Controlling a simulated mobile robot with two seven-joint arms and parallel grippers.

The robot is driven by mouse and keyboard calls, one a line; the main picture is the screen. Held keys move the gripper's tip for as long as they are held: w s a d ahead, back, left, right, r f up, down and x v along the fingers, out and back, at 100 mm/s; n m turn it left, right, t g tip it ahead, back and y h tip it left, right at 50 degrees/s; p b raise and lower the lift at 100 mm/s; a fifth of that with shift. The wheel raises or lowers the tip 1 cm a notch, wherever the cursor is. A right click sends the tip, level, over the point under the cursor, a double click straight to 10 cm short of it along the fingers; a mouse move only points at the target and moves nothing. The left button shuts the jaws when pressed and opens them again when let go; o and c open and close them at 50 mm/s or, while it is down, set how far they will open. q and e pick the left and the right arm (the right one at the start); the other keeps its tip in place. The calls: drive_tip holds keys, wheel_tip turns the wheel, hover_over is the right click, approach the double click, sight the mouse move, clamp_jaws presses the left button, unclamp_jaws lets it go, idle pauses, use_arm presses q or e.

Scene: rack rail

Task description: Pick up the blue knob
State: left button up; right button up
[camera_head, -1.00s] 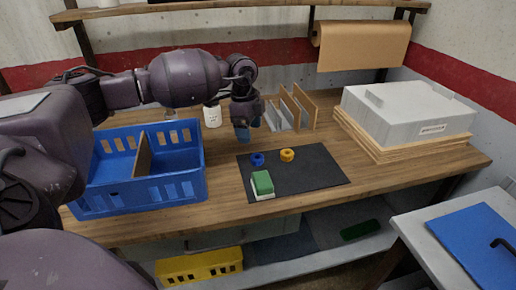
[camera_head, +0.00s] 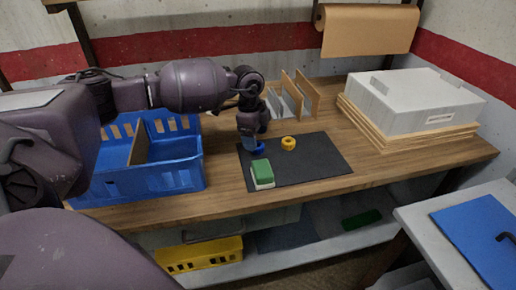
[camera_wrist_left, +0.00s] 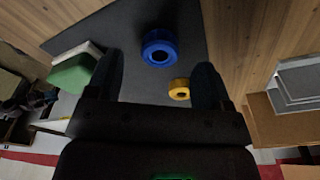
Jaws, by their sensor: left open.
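The blue knob (camera_wrist_left: 160,47) sits on the dark mat (camera_head: 312,165). In the left wrist view it shows beyond and between the two fingertips of my left gripper (camera_wrist_left: 160,78), which is open and empty. In the head view my left gripper (camera_head: 252,140) points down right over the blue knob (camera_head: 257,149) and partly hides it. I cannot tell the exact height between them. My right gripper is in neither view.
A yellow knob (camera_head: 288,143) lies on the mat to the right, and a green-topped block (camera_head: 262,174) lies nearer the front edge. A blue divided crate (camera_head: 175,180) stands left. Upright wooden dividers (camera_head: 306,92) stand behind. The mat's right part is clear.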

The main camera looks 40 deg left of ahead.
use_arm(q)
drive_tip(key=f, duration=0.3)
drive_tip(key=shift+w+d+f, duration=0.15)
drive_tip(key=shift+d+f, duration=0.05)
drive_tip(key=shift+d, duration=0.1)
drive_tip(key=shift+r, duration=0.1)
drive_tip(key=c, duration=1)
drive_tip(key=shift+r, duration=0.1)
drive_tip(key=shift+c, duration=0.2)
